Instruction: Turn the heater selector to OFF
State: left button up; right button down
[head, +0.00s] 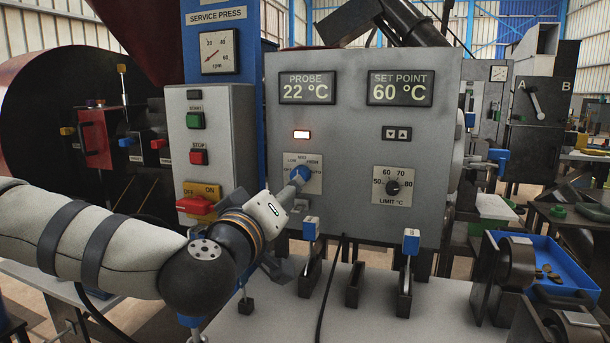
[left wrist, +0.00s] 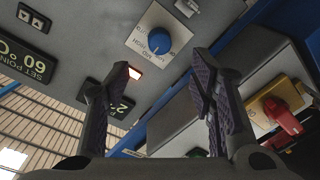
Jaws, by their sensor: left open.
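The heater selector is a round blue knob (head: 299,172) on a pale label plate on the front of the grey control panel (head: 345,140). In the left wrist view the blue knob (left wrist: 159,39) lies beyond the fingertips. Which position it points to is too small to tell. My left gripper (head: 296,184) is at the selector in the head view, partly covering it from below. In the wrist view its dark fingers (left wrist: 163,76) are spread apart with nothing between them. My right gripper is not in view.
A black limit dial (head: 392,187) sits right of the selector. A grey box with START and STOP buttons (head: 198,157) and a red switch (head: 196,205) on a yellow plate stands left. Blue-topped levers (head: 410,242) rise below the panel. A blue tray (head: 560,262) lies right.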

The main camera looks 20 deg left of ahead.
pick_arm(q)
jog(key=w, duration=1)
jog(key=shift+a+b, duration=0.15)
jog(key=shift+b, duration=0.25)
jog(key=shift+w, duration=0.1)
jog(key=shift+c, duration=0.6)
jog(key=c, duration=1)
